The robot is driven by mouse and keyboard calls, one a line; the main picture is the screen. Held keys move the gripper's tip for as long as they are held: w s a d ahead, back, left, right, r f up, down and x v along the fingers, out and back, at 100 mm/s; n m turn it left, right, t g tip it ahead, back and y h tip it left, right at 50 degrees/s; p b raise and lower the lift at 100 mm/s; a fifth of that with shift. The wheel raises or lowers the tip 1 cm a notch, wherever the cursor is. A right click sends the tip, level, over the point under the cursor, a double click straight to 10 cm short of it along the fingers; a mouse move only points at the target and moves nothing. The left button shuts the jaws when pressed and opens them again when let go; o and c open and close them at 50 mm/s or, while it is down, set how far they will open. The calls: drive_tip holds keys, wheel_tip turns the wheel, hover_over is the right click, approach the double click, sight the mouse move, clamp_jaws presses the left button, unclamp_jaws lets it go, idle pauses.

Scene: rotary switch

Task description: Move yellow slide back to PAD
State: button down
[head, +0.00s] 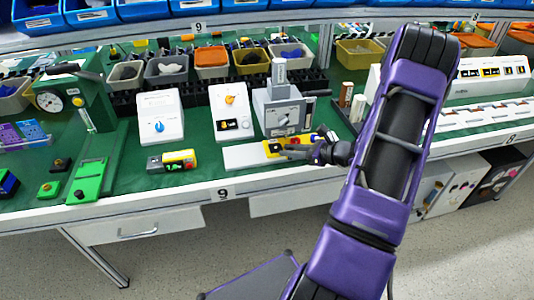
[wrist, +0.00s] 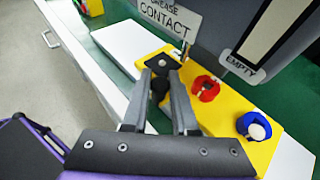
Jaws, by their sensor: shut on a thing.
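The yellow slide (head: 272,149) lies on a white base (head: 245,157) in front of a grey machine (head: 269,110). In the wrist view the slide (wrist: 228,119) carries a black knob (wrist: 158,65) at one end, then a red ring (wrist: 206,89) and a blue ring (wrist: 254,127) with a white piece in it. My gripper (head: 287,151) reaches in from the right. In the wrist view its fingers (wrist: 161,88) are shut around the black knob and hide part of it. No PAD label is readable.
Signs reading "GREASE CONTACT" (wrist: 168,18) and "EMPTY" (wrist: 238,66) are on the machine close by. The white base is bare left of the slide. The bench's front edge (head: 240,187) is near.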

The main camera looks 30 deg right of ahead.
drive_tip(key=shift+s+d, duration=0.25)
drive_tip(key=shift+d, duration=0.65)
drive_tip(key=shift+s+d, duration=0.25)
drive_tip(key=shift+d, duration=0.6)
drive_tip(key=c, duration=0.7)
unclamp_jaws()
drive_tip(key=shift+d, duration=0.1)
drive_tip(key=v, duration=1.7)
drive_tip(key=shift+s+r+p, duration=0.1)
drive_tip(key=shift+s+p, duration=0.1)
drive_tip(key=shift+p, duration=0.2)
